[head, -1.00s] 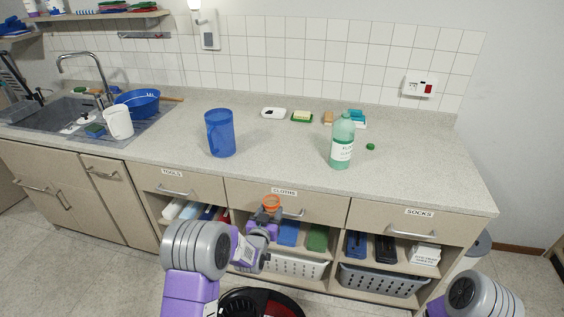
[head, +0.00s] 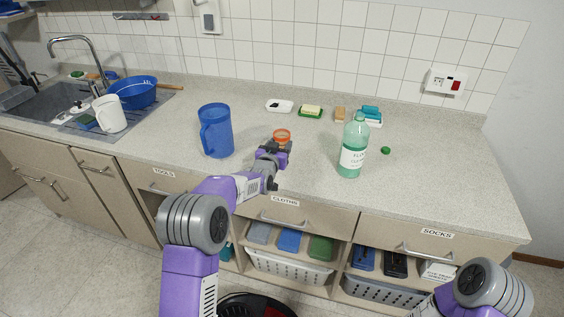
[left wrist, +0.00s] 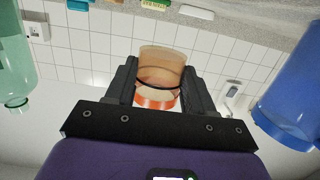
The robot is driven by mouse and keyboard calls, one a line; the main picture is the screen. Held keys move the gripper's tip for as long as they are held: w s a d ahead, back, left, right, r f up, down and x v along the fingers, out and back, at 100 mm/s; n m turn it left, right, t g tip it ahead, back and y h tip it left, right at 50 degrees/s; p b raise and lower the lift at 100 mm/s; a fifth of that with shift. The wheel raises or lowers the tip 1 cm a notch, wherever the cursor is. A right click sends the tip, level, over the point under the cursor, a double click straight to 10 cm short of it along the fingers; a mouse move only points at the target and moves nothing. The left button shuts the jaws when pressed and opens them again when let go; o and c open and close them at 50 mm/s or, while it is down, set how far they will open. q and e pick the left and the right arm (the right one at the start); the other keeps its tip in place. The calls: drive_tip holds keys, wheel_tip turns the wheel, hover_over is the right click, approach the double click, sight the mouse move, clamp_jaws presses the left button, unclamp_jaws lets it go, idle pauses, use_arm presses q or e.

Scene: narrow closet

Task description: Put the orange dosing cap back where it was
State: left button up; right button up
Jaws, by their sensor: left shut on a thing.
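The orange dosing cap (head: 282,134) is held upright in my left gripper (head: 277,145), above the counter between the blue jug and the green bottle. In the left wrist view the cap (left wrist: 160,65) shows as a see-through orange cup between the two black fingers (left wrist: 158,85). The green cleaner bottle (head: 354,148) stands upright to the right of the gripper and has no cap on its neck that I can make out. It also shows at the left edge of the left wrist view (left wrist: 15,70). My right gripper is out of view; only part of my right arm shows.
The blue jug (head: 216,132) stands close to the left of my gripper. A small green cap (head: 385,150) lies right of the bottle. Soap dishes and sponges (head: 311,111) line the back. The counter (head: 450,180) is clear at the right. The sink (head: 40,115) is far left.

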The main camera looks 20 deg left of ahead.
use_arm(q)
wheel_tip(320, 180, down, 8)
drive_tip(key=shift+s+r+b, duration=0.1)
drive_tip(key=shift+b, duration=0.7)
drive_tip(key=shift+r, duration=0.1)
drive_tip(key=shift+f, duration=0.2)
drive_tip(key=o, duration=1.3)
drive_tip(key=shift+c, duration=0.2)
drive_tip(key=shift+r, duration=0.1)
